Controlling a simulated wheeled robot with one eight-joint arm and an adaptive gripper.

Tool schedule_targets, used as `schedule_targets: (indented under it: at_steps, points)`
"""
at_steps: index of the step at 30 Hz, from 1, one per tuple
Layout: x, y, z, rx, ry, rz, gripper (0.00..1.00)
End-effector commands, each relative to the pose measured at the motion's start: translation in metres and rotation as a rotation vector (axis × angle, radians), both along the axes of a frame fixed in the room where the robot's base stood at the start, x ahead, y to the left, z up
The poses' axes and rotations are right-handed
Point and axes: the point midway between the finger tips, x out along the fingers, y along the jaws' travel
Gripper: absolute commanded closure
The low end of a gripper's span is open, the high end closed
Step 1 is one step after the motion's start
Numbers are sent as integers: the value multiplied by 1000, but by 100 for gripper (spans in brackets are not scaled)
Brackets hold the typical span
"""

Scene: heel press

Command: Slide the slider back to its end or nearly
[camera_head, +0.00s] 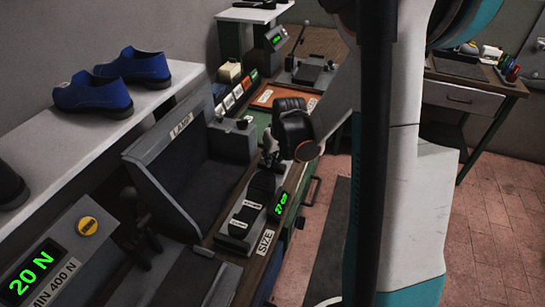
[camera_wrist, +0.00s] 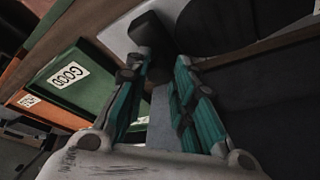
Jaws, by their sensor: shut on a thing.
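The size unit (camera_head: 240,228) is a dark, narrow track with pale labels, beside a green readout (camera_head: 281,203) that seems to read 27 cm and a SIZE label (camera_head: 265,242). My gripper (camera_head: 269,158) is low at the far end of this track. In the wrist view my gripper (camera_wrist: 158,88) has its two teal-padded fingers close around a dark upright part, which seems to be the slider's grip (camera_wrist: 150,35). The fingers hide much of it. The slider's exact place along the track is hard to tell.
A dark press housing (camera_head: 185,165) stands left of the track. A force readout (camera_head: 35,275) shows 20 N at the lower left. Blue shoes (camera_head: 135,67) stand on a white shelf (camera_head: 60,135). A green box marked GOOD (camera_wrist: 85,75) is beside my gripper. Tiled floor is open at right.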

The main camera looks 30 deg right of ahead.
Motion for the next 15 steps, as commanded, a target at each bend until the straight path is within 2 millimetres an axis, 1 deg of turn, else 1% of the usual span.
schedule_targets:
  at_steps: [7,9,15]
  points:
    - [25,-32,0,0,-1,-2,100]
    - [28,-36,0,0,-2,-1,100]
    - [29,-36,1,-2,-4,-2,100]
